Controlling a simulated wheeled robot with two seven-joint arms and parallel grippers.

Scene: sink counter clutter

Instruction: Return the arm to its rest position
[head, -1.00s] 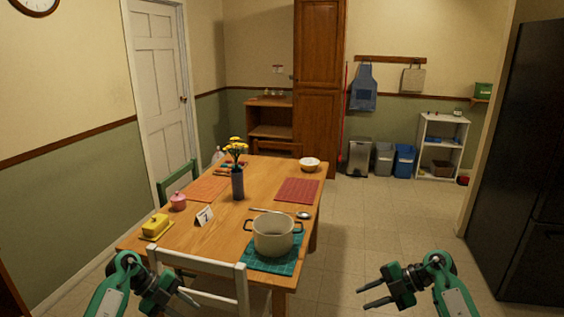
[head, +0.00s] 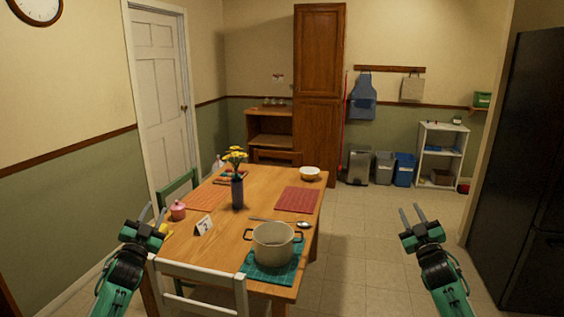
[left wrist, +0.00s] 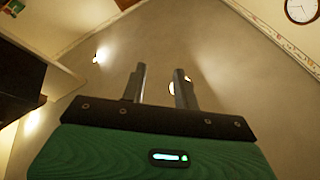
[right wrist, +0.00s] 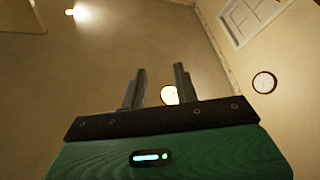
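My left gripper (head: 151,217) is raised at the lower left in the head view, in front of the table's left side. My right gripper (head: 414,216) is raised over the floor to the right of the table. Its fingers point up and are apart and empty, as the right wrist view also shows (right wrist: 160,85).
The wooden table (head: 222,255) holds a cream pot (head: 273,246) on a teal mat, a flower vase (head: 237,192) and a bowl (head: 310,173). A white chair (head: 198,268) stands at its near side. A black fridge (head: 520,170) is at the right. The floor between is clear.

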